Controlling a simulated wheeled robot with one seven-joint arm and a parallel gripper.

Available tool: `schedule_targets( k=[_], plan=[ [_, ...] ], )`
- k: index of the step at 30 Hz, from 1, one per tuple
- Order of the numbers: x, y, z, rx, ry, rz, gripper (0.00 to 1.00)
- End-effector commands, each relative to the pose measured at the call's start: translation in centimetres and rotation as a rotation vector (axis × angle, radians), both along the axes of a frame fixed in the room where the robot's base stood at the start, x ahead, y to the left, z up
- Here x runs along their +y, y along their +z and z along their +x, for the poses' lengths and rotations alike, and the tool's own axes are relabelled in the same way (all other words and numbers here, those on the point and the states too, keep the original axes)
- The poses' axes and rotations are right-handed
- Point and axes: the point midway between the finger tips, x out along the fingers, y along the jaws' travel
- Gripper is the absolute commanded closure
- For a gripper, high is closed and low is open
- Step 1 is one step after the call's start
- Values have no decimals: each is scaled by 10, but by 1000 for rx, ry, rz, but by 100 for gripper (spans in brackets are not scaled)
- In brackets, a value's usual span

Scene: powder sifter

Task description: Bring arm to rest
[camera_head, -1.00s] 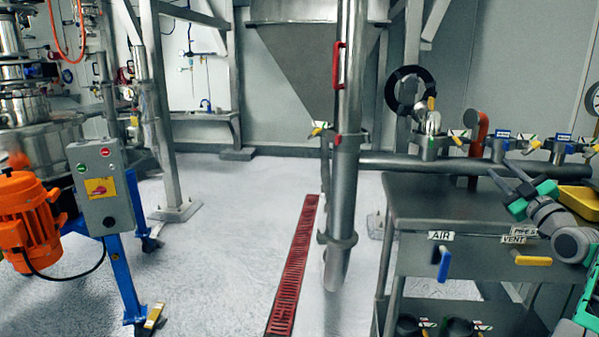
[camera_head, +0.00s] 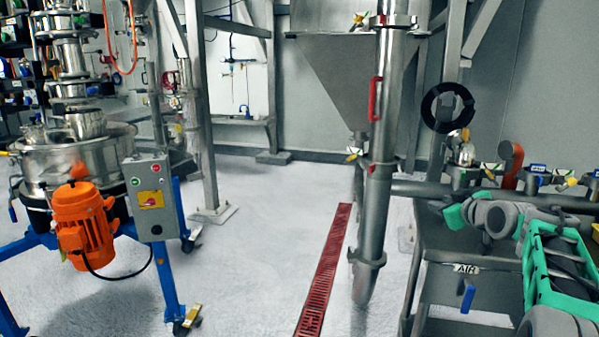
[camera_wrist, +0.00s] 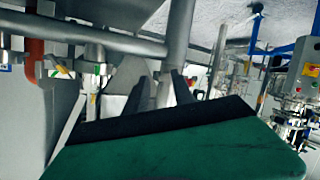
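My arm, grey with green parts, reaches in from the right edge of the head view, in front of the steel cabinet. My gripper (camera_head: 430,205) points left at its end, near the horizontal pipe, and is small and dark there. In the wrist view my gripper (camera_wrist: 160,86) shows two dark fingers set apart, with nothing held between them. My own green wrist housing covers the lower part of that view.
The steel cabinet (camera_head: 462,295) and horizontal pipe (camera_head: 425,189) with valves are close to my arm. A vertical pipe (camera_head: 375,215) stands left of them. The sifter (camera_head: 75,160) with its orange motor (camera_head: 85,225) is at the left.

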Motion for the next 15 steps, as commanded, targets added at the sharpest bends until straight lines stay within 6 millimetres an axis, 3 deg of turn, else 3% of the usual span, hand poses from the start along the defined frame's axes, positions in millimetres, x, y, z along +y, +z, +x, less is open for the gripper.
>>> schedule_targets(
  k=[1,3,5,6,10,12,15],
  plan=[
    [45,21,-14,86,4,39,70],
    [97,15,-47,233,-16,100,70],
    [135,6,-84,358,-43,145,70],
    [157,-1,-111,437,-66,170,70],
    [209,-25,-210,679,-158,227,70],
    [223,-37,-261,785,-216,242,70],
    [232,-54,-315,893,-283,252,70]
  ],
)
